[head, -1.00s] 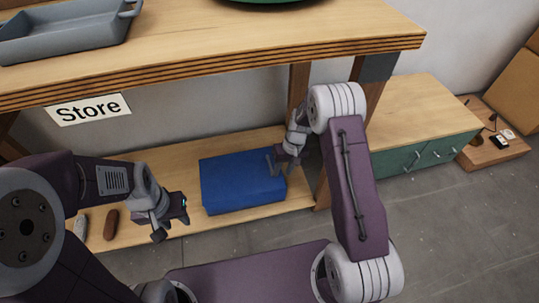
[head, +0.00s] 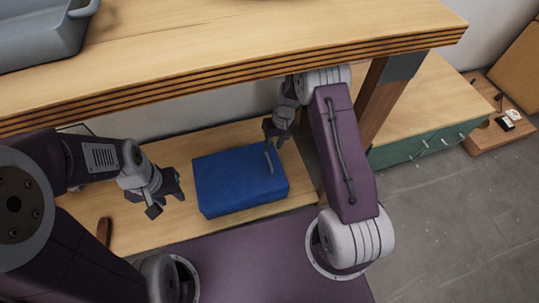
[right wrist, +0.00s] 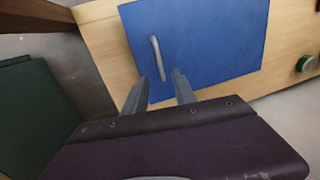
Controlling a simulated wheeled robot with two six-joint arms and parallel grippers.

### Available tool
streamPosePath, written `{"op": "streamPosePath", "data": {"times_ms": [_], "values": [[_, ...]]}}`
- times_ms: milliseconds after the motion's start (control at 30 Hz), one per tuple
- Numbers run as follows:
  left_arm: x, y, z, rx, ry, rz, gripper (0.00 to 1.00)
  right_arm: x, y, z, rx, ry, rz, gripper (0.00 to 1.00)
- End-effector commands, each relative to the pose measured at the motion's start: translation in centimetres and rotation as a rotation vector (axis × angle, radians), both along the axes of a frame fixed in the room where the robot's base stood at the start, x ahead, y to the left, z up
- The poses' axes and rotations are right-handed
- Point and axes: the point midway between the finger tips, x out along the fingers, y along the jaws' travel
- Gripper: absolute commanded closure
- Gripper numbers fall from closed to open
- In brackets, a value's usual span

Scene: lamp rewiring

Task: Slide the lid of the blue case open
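The blue case (head: 235,185) lies on the lower wooden shelf. Its lid looks closed and carries a grey bar handle (head: 269,160) near its right end. In the right wrist view the blue lid (right wrist: 210,40) and the handle (right wrist: 157,57) show clearly. My right gripper (head: 275,132) is above the case's far right part. Its fingers (right wrist: 160,76) are open, with the handle in line with the gap between them; I cannot tell the distance. My left gripper (head: 166,194) is open and empty, to the left of the case.
The upper tabletop (head: 220,55) overhangs the shelf and bears a grey tray (head: 35,25). A wooden leg (head: 372,110) stands right of my right arm, beside a green drawer cabinet (head: 400,152). A brown object (head: 104,232) lies at the shelf's left.

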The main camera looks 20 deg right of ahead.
Motion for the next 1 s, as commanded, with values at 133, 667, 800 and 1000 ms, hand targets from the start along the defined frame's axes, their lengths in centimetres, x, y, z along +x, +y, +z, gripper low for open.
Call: {"op": "streamPosePath", "data": {"times_ms": [133,667,800,1000], "values": [[0.0,0.0,-2.7,0.0,0.0,0.0,0.64,-0.1,0.6,-3.8,0.0,0.003,0.002,0.67],[0.0,0.0,-4.9,0.0,0.0,0.0,0.64,-0.1,1.4,-7.2,0.0,0.001,0.001,0.84],[0.0,0.0,-4.9,0.0,0.0,0.0,0.64,-0.1,1.4,-7.2,0.0,0.001,0.001,1.0],[0.0,0.0,-4.9,0.0,0.0,0.0,0.64,-0.1,1.4,-7.2,0.0,0.001,0.001,1.0]]}}
